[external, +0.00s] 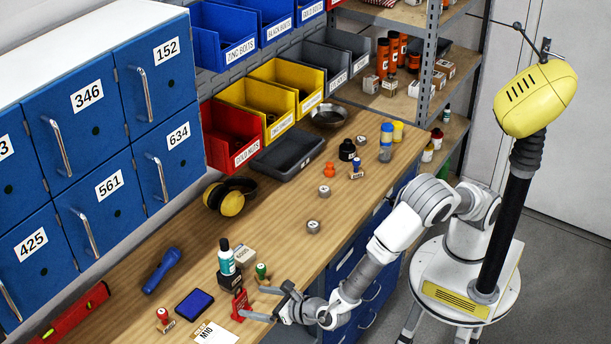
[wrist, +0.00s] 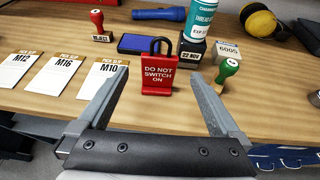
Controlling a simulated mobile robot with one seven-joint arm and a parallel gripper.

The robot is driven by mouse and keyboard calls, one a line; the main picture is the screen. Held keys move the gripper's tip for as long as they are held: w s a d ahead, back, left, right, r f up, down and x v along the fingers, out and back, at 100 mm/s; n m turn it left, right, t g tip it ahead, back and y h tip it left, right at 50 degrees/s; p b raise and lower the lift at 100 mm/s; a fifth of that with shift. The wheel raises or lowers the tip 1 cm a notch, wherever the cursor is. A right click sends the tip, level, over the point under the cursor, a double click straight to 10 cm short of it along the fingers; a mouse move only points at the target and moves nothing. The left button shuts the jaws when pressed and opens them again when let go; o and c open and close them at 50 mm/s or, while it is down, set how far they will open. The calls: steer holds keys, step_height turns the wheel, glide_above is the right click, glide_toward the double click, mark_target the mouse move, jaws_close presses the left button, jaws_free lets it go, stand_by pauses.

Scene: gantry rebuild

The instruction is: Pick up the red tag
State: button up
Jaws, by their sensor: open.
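The red tag (wrist: 158,76) stands upright on the wooden bench in the wrist view. It reads "DO NOT SWITCH ON" and has a dark shackle at its top. In the external view the red tag (external: 241,304) is near the bench's front edge. My gripper (wrist: 160,85) is open, with one finger to the left of the tag and one to the right. The tag appears between the fingertips or just beyond them; I cannot tell exactly how deep. In the external view my gripper (external: 262,304) reaches in from the right, low over the bench edge, facing the tag.
A green-handled stamp (wrist: 227,72) stands close to the right finger. A date stamp (wrist: 192,50), a thread bottle (wrist: 200,20) and a 6005 box (wrist: 227,52) stand behind. Pick slips (wrist: 100,80) lie left, a blue ink pad (wrist: 150,43) behind. The external view shows open bench (external: 290,235) farther back.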

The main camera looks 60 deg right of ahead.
mark_target(241, 298)
steer(key=shift+p+x, duration=0.5)
steer(key=shift+x, duration=2.75)
steer(key=shift+r, duration=0.1)
steer(key=c, duration=1.4)
steer(key=shift+r, duration=0.1)
